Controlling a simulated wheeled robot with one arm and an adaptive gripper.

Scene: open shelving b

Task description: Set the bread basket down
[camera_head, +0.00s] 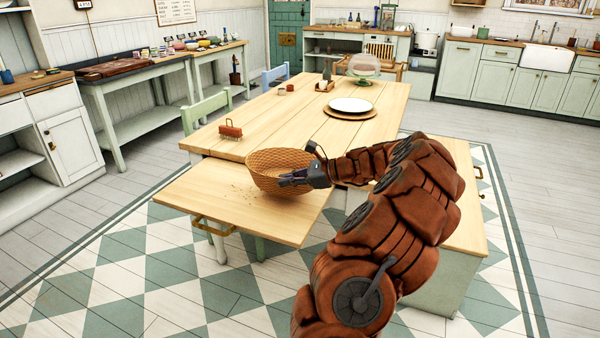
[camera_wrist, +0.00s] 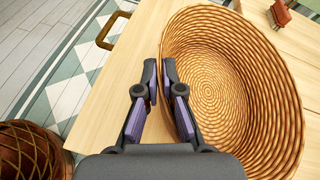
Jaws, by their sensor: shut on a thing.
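The bread basket (camera_head: 264,184) is a round woven wicker bowl, upright over the pull-out leaf (camera_head: 200,208) at the near end of the wooden table. I cannot tell for certain whether its base touches the leaf. My gripper (camera_head: 286,180) is shut on its near rim. In the wrist view the two fingers of my gripper (camera_wrist: 160,70) pinch the left rim of the basket (camera_wrist: 235,85), one finger inside and one outside. The inside of the basket looks empty. Small dark crumbs lie on the leaf left of it.
The leaf's left part is free apart from crumbs.

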